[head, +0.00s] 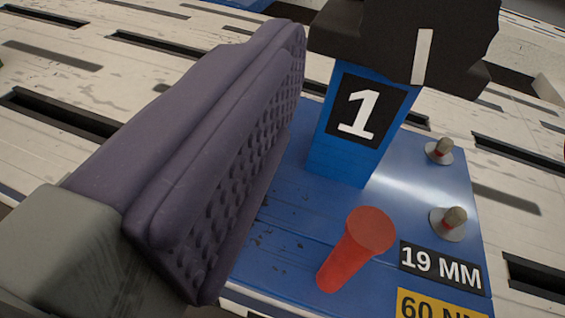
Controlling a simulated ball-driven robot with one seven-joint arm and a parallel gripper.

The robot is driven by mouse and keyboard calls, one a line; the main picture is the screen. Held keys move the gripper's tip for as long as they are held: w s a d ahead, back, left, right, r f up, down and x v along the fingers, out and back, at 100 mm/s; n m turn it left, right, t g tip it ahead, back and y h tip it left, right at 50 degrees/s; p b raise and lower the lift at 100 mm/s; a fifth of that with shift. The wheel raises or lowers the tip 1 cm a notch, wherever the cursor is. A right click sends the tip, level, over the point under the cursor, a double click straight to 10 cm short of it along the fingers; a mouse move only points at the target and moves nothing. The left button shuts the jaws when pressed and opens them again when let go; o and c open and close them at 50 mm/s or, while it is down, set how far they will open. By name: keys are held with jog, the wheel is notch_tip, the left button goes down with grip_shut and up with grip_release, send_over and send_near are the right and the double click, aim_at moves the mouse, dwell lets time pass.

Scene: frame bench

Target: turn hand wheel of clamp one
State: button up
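Clamp one has a blue post (340,160) with a black plate bearing a white "1". A dark, blocky part with a white stripe (405,45), which looks like the hand wheel, sits on top of the post and is cut off by the upper edge. One purple-grey finger of my gripper (225,160) fills the left of the view, its studded pad facing right, bare. It appears left of the post and wheel, with a gap to the wheel. The other finger is out of view. The gripper looks open and holds nothing.
A red peg with a round top (357,245) stands in front of the post on the blue base plate (400,195). Two bolts (440,150) stand at its right. Labels read "19 MM" (441,266) and, cut off, "60 N". The slotted pale bench (525,210) surrounds it.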

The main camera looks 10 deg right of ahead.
aim_at(424, 29)
jog(key=b+x, duration=0.2)
jog(key=x, duration=0.5)
jog(key=shift+d+f+b, duration=0.1)
jog(key=shift+f+b, duration=0.1)
jog(key=shift+b, duration=0.15)
jog(key=shift+c, duration=0.5)
jog(key=c, duration=1)
jog(key=shift+o, duration=0.2)
